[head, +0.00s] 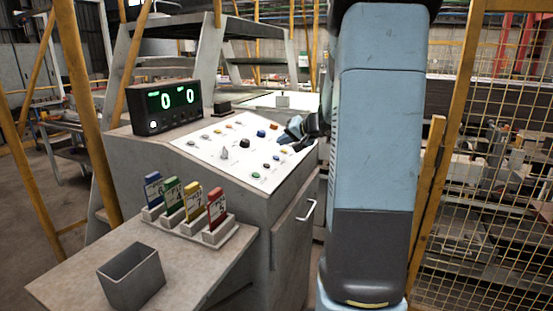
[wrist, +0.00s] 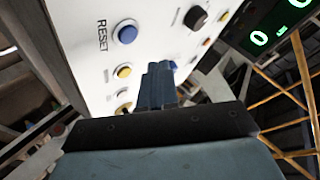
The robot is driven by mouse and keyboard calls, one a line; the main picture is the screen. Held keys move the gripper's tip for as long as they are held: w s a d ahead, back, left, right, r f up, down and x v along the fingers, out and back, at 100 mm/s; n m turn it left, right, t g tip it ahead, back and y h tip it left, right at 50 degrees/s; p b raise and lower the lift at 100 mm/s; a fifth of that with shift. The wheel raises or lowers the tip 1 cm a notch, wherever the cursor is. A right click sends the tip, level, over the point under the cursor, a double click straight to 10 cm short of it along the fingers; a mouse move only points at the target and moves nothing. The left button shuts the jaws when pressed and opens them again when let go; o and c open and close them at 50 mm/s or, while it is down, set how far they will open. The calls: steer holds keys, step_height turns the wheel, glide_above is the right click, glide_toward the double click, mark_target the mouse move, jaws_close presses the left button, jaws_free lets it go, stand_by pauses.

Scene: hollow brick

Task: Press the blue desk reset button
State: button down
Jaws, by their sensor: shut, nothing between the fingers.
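The blue button (wrist: 126,33) beside the printed word RESET shows in the wrist view, on a white sloped panel, with a pale ring around it. My gripper (wrist: 160,66) is shut and empty, its fingers together over the panel. In the wrist view, its tips are below and right of the RESET button, and they overlap another blue button (wrist: 173,66). I cannot tell whether the tips touch the panel. In the head view, my gripper (head: 288,136) is at the panel's upper right edge, and I cannot make out the RESET label there.
The desk panel (head: 205,148) carries several coloured buttons and dark knobs. A display (head: 165,107) showing two green zeros stands at its left. Coloured cards in a holder (head: 192,229) and a grey open bin (head: 133,276) sit on the front shelf. Yellow mesh fencing (head: 500,150) is at right.

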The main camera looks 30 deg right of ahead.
steer(key=shift+s+d+r, duration=0.1)
steer(key=shift+r, duration=0.4)
steer(key=shift+s+d+r, duration=0.1)
steer(key=shift+r, duration=0.35)
steer(key=s+a+r+n+g+y, duration=0.1)
steer(key=s+a+r+n+g, duration=0.1)
steer(key=s+a, duration=0.6)
steer(key=s+a+r+n+g, duration=0.1)
steer(key=s+a+n+g, duration=0.1)
steer(key=s+a, duration=0.6)
steer(key=s+a+f+n+g+h, duration=0.1)
steer(key=s+a+h, duration=0.1)
steer(key=s, duration=0.6)
steer(key=s+a+n+g+h, duration=0.1)
steer(key=s+a+h, duration=0.1)
steer(key=s, duration=0.6)
steer(key=shift+s+a+f+n+h, duration=0.35)
steer(key=shift+a+f+n+h, duration=0.05)
steer(key=shift+a, duration=0.45)
